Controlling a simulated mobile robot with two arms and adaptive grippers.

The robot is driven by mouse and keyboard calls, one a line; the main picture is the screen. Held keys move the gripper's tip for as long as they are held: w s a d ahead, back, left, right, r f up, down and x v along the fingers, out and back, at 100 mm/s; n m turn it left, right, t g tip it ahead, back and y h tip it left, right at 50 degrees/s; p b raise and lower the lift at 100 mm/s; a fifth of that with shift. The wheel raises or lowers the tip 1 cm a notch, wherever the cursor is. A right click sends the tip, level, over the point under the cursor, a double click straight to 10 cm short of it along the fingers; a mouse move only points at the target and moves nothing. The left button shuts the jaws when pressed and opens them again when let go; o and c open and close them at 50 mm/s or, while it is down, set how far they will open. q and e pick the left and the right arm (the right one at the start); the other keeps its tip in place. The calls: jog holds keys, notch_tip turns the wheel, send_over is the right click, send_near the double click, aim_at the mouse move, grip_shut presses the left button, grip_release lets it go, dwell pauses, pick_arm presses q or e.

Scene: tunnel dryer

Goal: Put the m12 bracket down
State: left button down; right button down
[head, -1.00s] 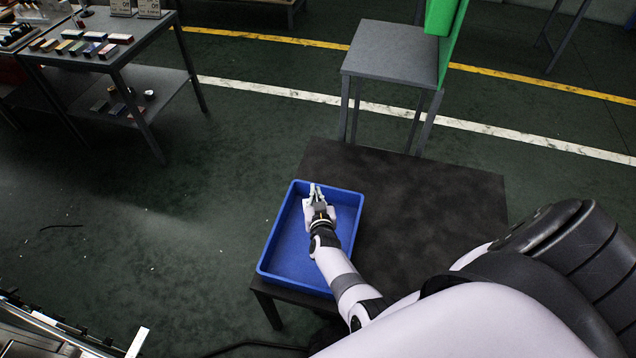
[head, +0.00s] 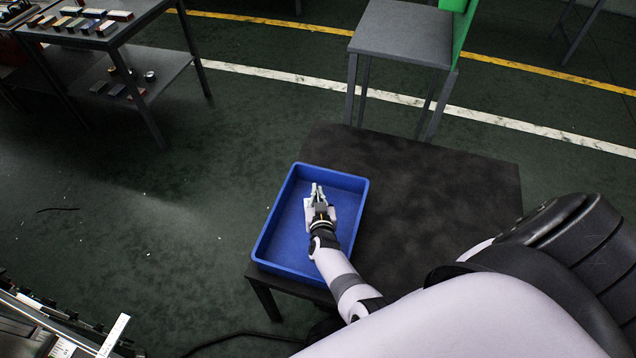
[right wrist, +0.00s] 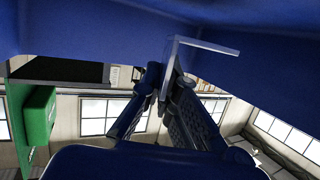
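The m12 bracket (right wrist: 207,46) is a thin light-grey angled piece in the right wrist view. One leg sits between the fingertips of my right gripper (right wrist: 167,82) and the other leg sticks out to the right. The two fingers are closed on it. In the head view my right gripper (head: 317,189) reaches over the blue tray (head: 282,194), within its outline; the bracket is hard to make out there. The blue of the tray fills the upper part of the right wrist view, close to the bracket; I cannot tell whether they touch. My left gripper is not in view.
The tray stands on the left part of a dark table (head: 440,190), whose right part is clear. A grey stand (head: 400,35) with a green panel (head: 462,30) is behind. A grey table (head: 130,32) with small boxes is at the upper left.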

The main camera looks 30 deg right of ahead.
jog(key=shift+f+b, duration=0.55)
jog(key=shift+f, duration=0.1)
jog(key=c, duration=1.8)
grip_release()
jog(key=shift+r, duration=0.1)
